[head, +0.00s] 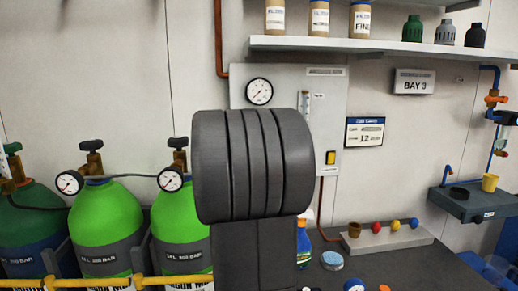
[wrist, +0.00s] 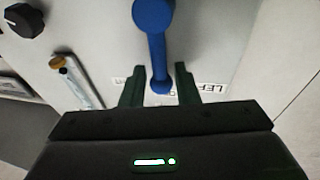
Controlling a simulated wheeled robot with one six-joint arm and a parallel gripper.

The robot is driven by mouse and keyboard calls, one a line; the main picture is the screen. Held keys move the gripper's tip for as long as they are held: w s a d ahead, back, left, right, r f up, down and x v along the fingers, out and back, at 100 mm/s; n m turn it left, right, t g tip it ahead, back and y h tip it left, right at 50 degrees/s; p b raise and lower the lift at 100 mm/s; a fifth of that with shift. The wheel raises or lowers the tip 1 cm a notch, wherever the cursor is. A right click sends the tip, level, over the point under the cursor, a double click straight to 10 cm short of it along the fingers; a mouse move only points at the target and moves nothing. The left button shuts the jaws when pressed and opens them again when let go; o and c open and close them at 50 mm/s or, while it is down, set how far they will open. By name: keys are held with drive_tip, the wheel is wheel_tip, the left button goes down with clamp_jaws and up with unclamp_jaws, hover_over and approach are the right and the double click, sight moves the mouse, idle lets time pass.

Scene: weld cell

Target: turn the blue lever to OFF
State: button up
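The blue lever (wrist: 157,48) shows in the wrist view, with a thick round end at the top and a thin arm running down to a small rounded end. It is mounted at a pale panel (wrist: 225,35). My gripper (wrist: 160,83) is open, with one dark finger on each side of the lever's lower end. Gaps show between the lever and both fingers. A partly covered label with upside-down letters lies behind the fingers. In the head view my dark arm hides the lever and my gripper.
A grey wall cabinet (head: 326,150) with a gauge (head: 259,91) stands behind my arm. Green gas cylinders (head: 104,222) stand at left behind a yellow rail (head: 160,281). A shelf (head: 400,45) holds bottles above. A black knob (wrist: 24,20) sits at the wrist view's upper left.

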drive_tip(key=shift+o, duration=0.4)
drive_tip(key=shift+f, duration=0.1)
drive_tip(key=s+f+b, duration=0.2)
drive_tip(key=s, duration=1.1)
drive_tip(key=shift+s+a+f, duration=0.3)
drive_tip(key=shift+w, duration=0.15)
drive_tip(key=w+r+p, duration=0.2)
drive_tip(key=w, duration=1.1)
drive_tip(key=shift+w+d+r, duration=0.2)
drive_tip(key=shift+d+r, duration=0.05)
drive_tip(key=shift+d, duration=0.1)
drive_tip(key=shift+s, duration=0.15)
